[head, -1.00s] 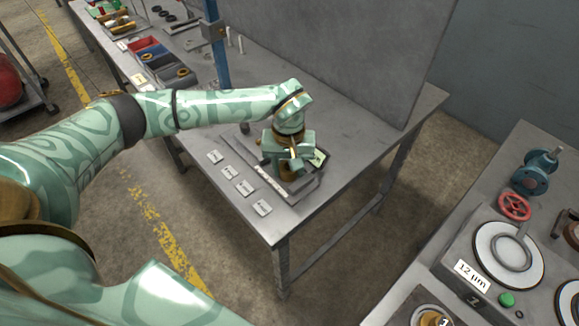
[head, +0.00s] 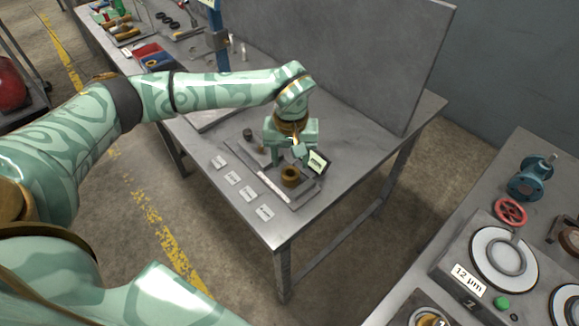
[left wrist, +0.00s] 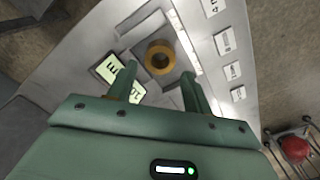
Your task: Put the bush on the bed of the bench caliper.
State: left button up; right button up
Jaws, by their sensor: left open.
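The bush (head: 290,177), a short brass-brown ring with a dark bore, stands upright on the bed of the bench caliper (head: 270,184), a flat grey device on the table. In the left wrist view the bush (left wrist: 160,57) lies beyond my fingertips, apart from both. My left gripper (head: 296,153) is open and empty, above and slightly behind the bush; its two fingers also show in the left wrist view (left wrist: 158,78). A display with a pale green screen (head: 317,162) sits at the caliper's right side, partly behind a finger. My right gripper is not in view.
Several small white cards (head: 233,178) lie along the table's front left. A large grey panel (head: 345,55) stands at the table's back. A blue post (head: 217,45) rises behind my left arm. Another bench at the right carries lapping plates and a blue valve (head: 531,178).

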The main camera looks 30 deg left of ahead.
aim_at(290, 172)
pick_arm(q)
notch_tip(290, 172, up, 7)
jog(key=p, duration=0.1)
jog(key=shift+f, duration=0.2)
